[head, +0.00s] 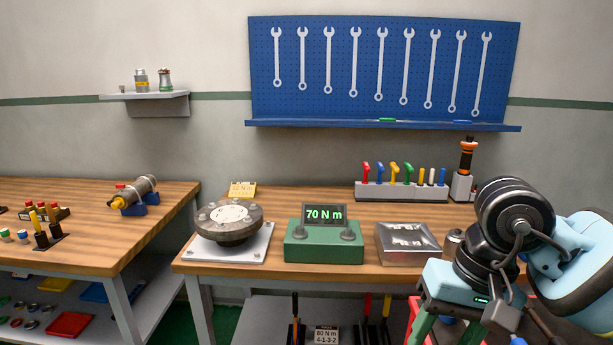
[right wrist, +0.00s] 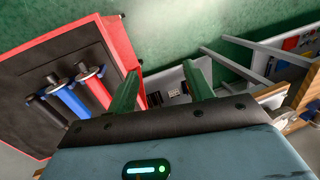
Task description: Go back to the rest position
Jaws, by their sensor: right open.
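My right gripper (head: 440,332) is at the lower right of the head view, its green fingers pointing down beside the right end of the workbench. In the right wrist view the two green fingers of my right gripper (right wrist: 162,82) stand wide apart with nothing between them. My right arm is folded at the right edge of the head view. My left gripper is not in view.
The workbench (head: 330,280) carries a flange (head: 228,222), a green torque display (head: 324,240) reading 70 N m and a metal tray (head: 408,243). Green floor shows beyond.

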